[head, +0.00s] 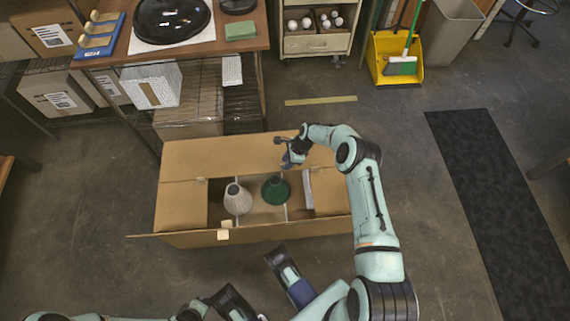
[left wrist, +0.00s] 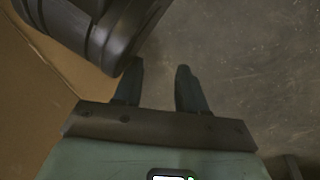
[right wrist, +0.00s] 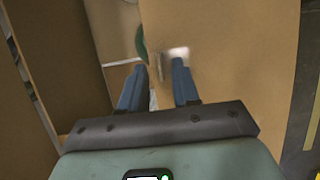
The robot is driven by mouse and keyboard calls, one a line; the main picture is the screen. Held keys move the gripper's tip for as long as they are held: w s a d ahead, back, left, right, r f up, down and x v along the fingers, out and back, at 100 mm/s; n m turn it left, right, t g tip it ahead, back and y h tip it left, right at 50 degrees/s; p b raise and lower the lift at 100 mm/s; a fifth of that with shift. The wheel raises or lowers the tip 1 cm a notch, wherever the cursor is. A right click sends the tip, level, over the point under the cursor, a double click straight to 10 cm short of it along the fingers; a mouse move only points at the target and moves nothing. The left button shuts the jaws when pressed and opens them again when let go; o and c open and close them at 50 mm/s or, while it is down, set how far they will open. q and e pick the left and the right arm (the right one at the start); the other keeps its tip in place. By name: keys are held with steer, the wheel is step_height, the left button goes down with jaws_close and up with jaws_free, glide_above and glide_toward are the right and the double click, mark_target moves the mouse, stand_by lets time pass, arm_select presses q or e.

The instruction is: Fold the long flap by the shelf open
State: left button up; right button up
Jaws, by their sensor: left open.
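The open-topped cardboard box (head: 190,239) stands on the floor in front of the shelf. Its long flap by the shelf (head: 215,158) shows as a wide cardboard panel along the far side; its exact tilt is hard to tell. My right gripper (head: 287,160) is over the right part of this flap. In the right wrist view its fingers (right wrist: 160,78) are apart at a cardboard edge, with contact unclear. My left gripper (left wrist: 160,76) is open and empty, above bare floor beside cardboard.
The shelf (head: 262,85) with stored boxes stands close behind the box. A wheeled drawer cart (head: 316,45) and a yellow dustpan (head: 378,58) are farther back. A dark mat (head: 490,180) lies at right. Floor between box and mat is clear.

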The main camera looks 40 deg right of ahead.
steer(key=shift+x, duration=0.85)
jaws_close()
stand_by(0.9)
